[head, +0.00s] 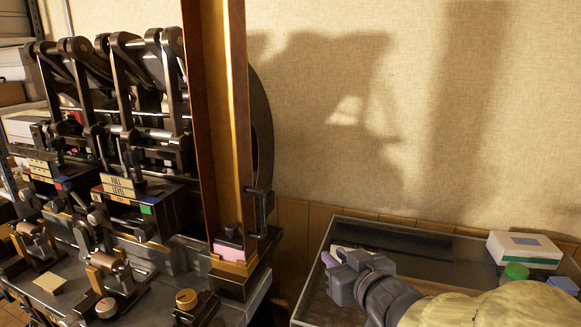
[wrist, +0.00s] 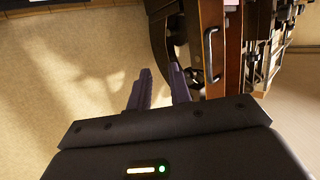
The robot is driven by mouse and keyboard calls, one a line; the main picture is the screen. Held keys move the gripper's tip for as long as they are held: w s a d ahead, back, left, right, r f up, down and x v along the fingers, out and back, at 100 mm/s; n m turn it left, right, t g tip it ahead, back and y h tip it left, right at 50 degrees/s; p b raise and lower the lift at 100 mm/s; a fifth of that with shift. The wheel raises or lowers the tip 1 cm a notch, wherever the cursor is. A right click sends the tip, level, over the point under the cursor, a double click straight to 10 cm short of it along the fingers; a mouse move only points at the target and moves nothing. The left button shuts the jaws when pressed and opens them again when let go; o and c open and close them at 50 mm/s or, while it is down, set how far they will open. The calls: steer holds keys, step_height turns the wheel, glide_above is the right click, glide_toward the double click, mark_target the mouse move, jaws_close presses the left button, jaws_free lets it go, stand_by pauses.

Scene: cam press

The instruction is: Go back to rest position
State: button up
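My gripper (head: 335,256) is at the lower right of the head view, in front of the glass-topped case and to the right of the press. In the wrist view its two dark fingers (wrist: 160,72) stand apart with bare wall showing between them, so it is open and empty. The dark cam press (head: 120,170), with levers, rollers and a label reading "PULL LEVER", fills the left of the head view. Its tall wooden column (head: 228,120) also shows in the wrist view (wrist: 232,50). The gripper appears apart from the press.
A glass-topped case (head: 440,232) stands at the right; my arm partly hides it. A white box (head: 524,248) and a green cap (head: 516,271) are at its right end. A pink block (head: 229,252) sits at the column's foot. Shelves stand far left. The wall behind is bare.

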steer(key=s+d+f+m+g+h+p, duration=0.1)
steer(key=d+f+m+g+h, duration=0.15)
steer(key=f, duration=0.25)
steer(key=s+d+f+m+g+h, duration=0.1)
steer(key=s+d+f+g+h, duration=0.1)
steer(key=d+f+g+h, duration=0.3)
steer(key=s+a+f+g+y+p, duration=0.1)
steer(key=s+f+g+y, duration=0.1)
steer(key=s+f+g, duration=0.2)
steer(key=s+f, duration=0.2)
steer(key=s, duration=0.2)
steer(key=shift+s+a+f+m, duration=0.25)
steer(key=shift+a+f+m, duration=0.05)
steer(key=shift+a+m, duration=0.1)
steer(key=shift+a, duration=0.1)
